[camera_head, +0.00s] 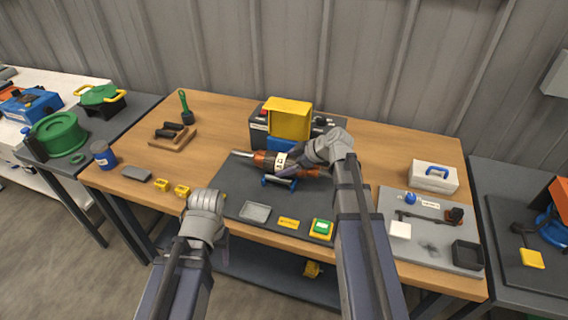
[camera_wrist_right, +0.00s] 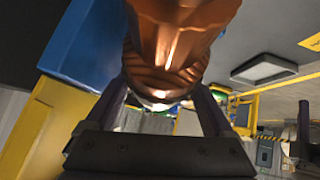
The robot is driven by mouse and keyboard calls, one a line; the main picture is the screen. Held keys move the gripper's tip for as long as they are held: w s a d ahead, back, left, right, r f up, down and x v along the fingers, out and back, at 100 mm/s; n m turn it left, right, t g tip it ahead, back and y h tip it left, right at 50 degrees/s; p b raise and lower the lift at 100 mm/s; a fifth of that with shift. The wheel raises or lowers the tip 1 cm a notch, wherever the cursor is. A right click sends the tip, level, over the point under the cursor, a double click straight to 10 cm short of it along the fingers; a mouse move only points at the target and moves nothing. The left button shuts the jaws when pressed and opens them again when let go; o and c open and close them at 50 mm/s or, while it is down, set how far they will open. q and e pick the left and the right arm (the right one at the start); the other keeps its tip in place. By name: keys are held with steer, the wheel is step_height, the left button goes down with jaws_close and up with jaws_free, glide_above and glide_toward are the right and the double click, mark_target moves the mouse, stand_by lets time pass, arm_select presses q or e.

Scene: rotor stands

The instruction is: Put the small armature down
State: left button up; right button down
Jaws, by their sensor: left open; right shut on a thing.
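The armature, with a copper-orange band (camera_head: 262,159) and a pale steel shaft, lies roughly level above the dark mat at the middle of the bench. My right gripper (camera_head: 297,156) is shut on it. In the right wrist view the copper part of the armature (camera_wrist_right: 175,45) fills the space between the fingers of the right gripper (camera_wrist_right: 163,98). A low stand with blue ends (camera_head: 265,181) is just below and in front of the armature. I cannot tell whether they touch. My left gripper (camera_head: 210,212) is open near the bench's front edge, its fingers mostly hidden.
A dark machine with a yellow cover (camera_head: 289,119) stands close behind the armature. A grey tray (camera_head: 256,212), a yellow label and a green button box (camera_head: 321,228) lie at the mat's front. A grey board with parts (camera_head: 435,250) is at right.

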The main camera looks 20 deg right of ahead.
steer(key=shift+w+a+f, duration=0.1)
steer(key=shift+a+f, duration=0.1)
steer(key=shift+f, duration=0.05)
jaws_free()
steer(key=shift+r, duration=0.1)
